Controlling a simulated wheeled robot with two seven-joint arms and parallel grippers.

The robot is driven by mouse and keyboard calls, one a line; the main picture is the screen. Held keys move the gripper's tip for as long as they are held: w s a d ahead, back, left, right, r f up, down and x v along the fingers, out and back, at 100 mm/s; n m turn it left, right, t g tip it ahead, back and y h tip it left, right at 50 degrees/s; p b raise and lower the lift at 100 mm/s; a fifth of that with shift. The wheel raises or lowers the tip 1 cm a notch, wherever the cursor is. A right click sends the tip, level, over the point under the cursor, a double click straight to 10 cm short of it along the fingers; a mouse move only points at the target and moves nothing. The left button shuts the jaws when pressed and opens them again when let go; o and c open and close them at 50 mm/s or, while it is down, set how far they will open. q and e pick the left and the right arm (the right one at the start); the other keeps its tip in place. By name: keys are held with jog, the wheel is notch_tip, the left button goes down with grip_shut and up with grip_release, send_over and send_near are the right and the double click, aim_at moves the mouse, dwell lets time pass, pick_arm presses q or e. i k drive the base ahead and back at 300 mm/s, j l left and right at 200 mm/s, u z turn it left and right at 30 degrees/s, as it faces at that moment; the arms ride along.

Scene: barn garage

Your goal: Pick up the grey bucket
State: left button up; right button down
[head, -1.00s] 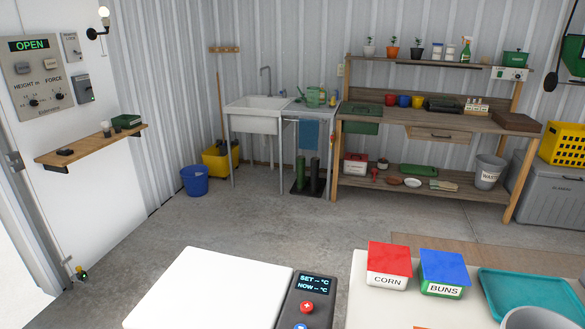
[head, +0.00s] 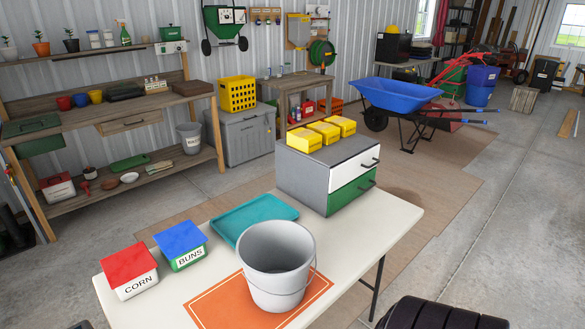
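A grey bucket (head: 277,284) stands upright on an orange mat (head: 216,305) on the white table, near the bottom centre of the head view. Its open top faces me, it looks empty inside, and a thin handle hangs down across its front. A second, smaller grey bucket with lettering (head: 190,138) stands on the lower shelf of the wooden workbench at the left.
The white table (head: 350,240) also holds a red CORN box (head: 129,268), a blue-lidded BUNS box (head: 181,243), a teal tray (head: 248,216) behind the bucket and a grey drawer cabinet (head: 322,172). A black ribbed object (head: 435,314) stands at the bottom right. Concrete floor lies open at right.

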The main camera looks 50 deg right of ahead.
aim_at(276, 257)
jog(key=z, duration=1.55)
